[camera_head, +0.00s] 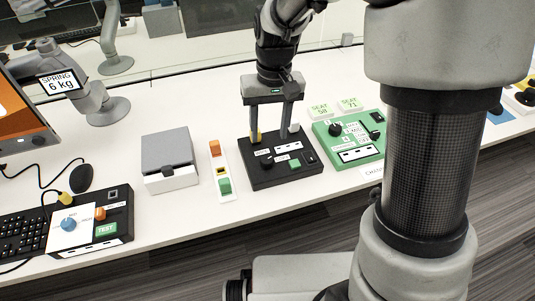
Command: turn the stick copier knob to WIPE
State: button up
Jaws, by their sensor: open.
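A black box (283,176) under my gripper looks like the stick copier, though I cannot read its name. Which position the knob points to is too small to tell. My gripper (269,130) points down with its fingers wide apart over the back of this box, behind the knob. Nothing is between the fingers.
A green box with a dark knob (335,129) stands close right. To the left are a strip with orange and green blocks (220,170), a grey-lidded white box (168,160) and a black panel with a blue knob (68,224). A glass partition runs behind.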

aim_at(267, 159)
jog(key=f+b, duration=0.2)
jog(key=f, duration=0.8)
jog(key=shift+a, duration=0.2)
jog(key=c, duration=1)
